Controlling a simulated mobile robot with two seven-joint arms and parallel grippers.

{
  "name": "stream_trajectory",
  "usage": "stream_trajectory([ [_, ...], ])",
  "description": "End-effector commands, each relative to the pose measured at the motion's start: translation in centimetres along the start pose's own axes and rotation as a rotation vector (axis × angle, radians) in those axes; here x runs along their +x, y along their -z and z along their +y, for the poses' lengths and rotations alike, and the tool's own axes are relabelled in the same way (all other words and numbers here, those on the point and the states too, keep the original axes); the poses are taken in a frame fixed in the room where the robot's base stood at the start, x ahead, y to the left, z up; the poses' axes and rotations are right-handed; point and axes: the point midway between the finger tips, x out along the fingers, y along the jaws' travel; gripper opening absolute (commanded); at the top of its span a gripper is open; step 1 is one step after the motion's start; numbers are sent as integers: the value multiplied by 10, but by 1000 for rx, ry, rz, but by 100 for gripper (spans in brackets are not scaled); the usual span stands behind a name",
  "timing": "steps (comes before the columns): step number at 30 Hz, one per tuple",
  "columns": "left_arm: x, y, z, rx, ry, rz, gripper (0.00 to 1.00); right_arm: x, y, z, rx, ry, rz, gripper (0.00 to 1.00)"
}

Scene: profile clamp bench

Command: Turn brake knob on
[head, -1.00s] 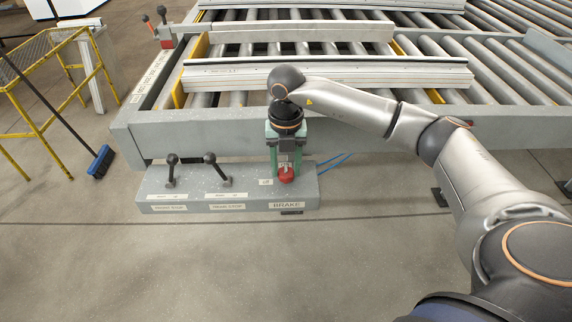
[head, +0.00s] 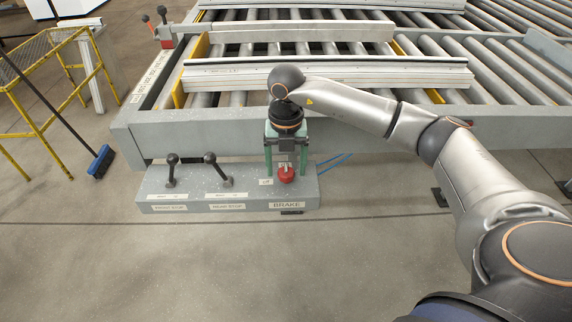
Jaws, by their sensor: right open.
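The red brake knob (head: 286,174) sits on top of the grey control box (head: 240,187), at its right end above the BRAKE label (head: 287,205). My right gripper (head: 286,168) points down over the knob with its two green fingers apart, one on each side of it. The fingers are open, and I cannot tell whether either one touches the knob. My left gripper is not in view.
Two black-knobbed levers (head: 172,168) and (head: 211,160) stand on the box to the left of the knob. The roller conveyor frame (head: 200,130) runs just behind the box. A blue broom (head: 101,161) leans at the left. The floor in front is clear.

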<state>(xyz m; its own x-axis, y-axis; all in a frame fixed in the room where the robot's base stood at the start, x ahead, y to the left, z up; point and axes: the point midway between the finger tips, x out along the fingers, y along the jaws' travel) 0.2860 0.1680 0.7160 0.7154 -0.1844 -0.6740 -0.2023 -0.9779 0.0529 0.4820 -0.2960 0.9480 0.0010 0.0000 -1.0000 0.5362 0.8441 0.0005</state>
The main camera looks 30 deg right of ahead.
Motion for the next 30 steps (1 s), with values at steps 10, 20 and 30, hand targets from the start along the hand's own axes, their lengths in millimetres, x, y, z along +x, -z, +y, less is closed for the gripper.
stream_trajectory([
  [10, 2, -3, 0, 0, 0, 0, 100, -44, -1, 1, -1, -3, -5, 79],
  [20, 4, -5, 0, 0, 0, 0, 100, -109, 0, 1, 0, -2, -3, 79],
  [30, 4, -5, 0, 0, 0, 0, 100, -126, 0, 0, 1, -1, 0, 79],
])
